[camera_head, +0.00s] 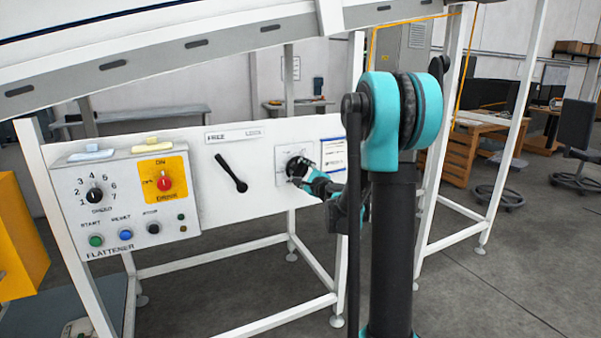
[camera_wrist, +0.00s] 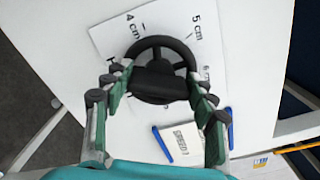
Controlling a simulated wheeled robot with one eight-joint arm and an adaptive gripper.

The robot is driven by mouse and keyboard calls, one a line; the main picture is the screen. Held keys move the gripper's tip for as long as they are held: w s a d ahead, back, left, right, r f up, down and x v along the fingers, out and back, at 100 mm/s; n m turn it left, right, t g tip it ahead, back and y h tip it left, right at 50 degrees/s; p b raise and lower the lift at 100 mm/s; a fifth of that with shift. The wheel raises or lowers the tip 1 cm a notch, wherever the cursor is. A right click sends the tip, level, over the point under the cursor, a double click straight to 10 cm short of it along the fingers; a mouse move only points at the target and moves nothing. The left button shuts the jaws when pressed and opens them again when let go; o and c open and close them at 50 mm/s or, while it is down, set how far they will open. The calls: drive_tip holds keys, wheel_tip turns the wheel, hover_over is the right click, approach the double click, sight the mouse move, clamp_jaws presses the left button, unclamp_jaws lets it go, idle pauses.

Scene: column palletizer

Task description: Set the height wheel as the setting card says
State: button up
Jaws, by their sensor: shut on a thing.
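The height wheel (camera_wrist: 160,43) is a black ring with a dark hub on a white dial plate. In the wrist view the plate reads "4 cm" at the wheel's upper left and "5 cm" at its upper right; a lower-right mark is partly hidden. My gripper (camera_wrist: 157,92) has a finger on each side of the wheel and is shut on it. The head view shows the wheel (camera_head: 297,167) partly covered by my gripper (camera_head: 307,176). The setting card (camera_wrist: 182,140) sits between blue strips; "SPEED" is legible, its height line is not. It also shows in the head view (camera_head: 333,153).
Left of the wheel are a black lever (camera_head: 231,173) under a FREE/LOCK label (camera_head: 233,135) and the FLATTENER control box (camera_head: 122,205) with knobs and buttons. A white frame leg (camera_head: 461,110) stands to the right. A sloped conveyor (camera_head: 160,58) runs above.

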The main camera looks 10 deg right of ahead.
idle(0.3)
drive_tip(key=o, duration=1.2)
drive_tip(key=shift+c, duration=0.2)
drive_tip(key=shift+s, duration=0.1)
drive_tip(key=v, duration=1.1)
drive_tip(key=shift+s, duration=0.35)
drive_tip(key=shift+d+n, duration=0.1)
drive_tip(key=shift+n, duration=0.2)
